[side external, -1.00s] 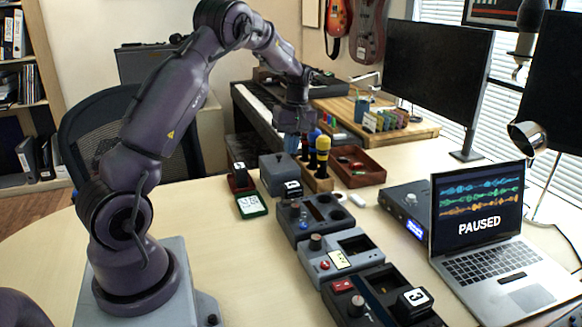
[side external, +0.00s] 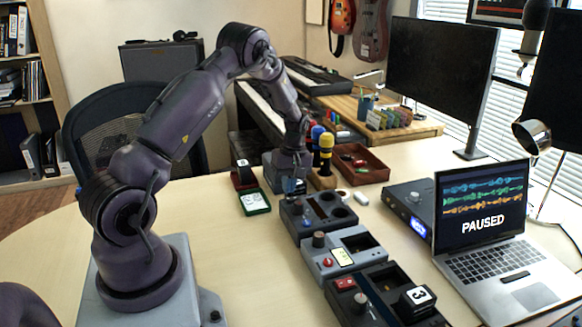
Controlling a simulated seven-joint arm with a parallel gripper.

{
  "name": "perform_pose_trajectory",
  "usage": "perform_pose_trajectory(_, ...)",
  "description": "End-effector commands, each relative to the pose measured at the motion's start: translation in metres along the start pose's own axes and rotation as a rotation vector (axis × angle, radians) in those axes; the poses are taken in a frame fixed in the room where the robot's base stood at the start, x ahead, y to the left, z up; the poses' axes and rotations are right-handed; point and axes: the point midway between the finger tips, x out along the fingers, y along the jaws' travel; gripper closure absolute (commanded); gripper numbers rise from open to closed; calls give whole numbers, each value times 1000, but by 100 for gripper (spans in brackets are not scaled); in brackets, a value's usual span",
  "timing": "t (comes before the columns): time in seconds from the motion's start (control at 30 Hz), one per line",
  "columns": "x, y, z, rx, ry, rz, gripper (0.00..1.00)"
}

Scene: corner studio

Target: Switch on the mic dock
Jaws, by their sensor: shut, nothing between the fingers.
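Three dock-like units stand in a row on the table, and I cannot tell for sure which is the mic dock. The far dark unit (side external: 325,212) has round wells. The middle grey unit (side external: 348,262) has a black knob, a red button and a rectangular recess. My gripper (side external: 291,190) is shut and empty, pointing down at the far unit's back-left end. I cannot tell whether it touches the unit. My gripper partly hides a grey box (side external: 272,182) behind it.
A wooden holder (side external: 322,181) with coloured microphones stands just behind my gripper. A brown tray (side external: 368,171), a small box with a blue display (side external: 408,208) and a laptop reading PAUSED (side external: 485,235) lie rightward.

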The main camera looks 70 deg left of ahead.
Motion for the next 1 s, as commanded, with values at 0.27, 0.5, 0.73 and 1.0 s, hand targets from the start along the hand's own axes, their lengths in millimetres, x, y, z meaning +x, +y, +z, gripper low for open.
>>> perform_pose_trajectory(0.27,20,0,0,-1,0,0,100)
perform_pose_trajectory(0.5,20,0,0,0,0,0,100)
perform_pose_trajectory(0.73,26,-1,0,0,-1,1,100)
perform_pose_trajectory(1.0,26,1,0,0,-1,-1,100)
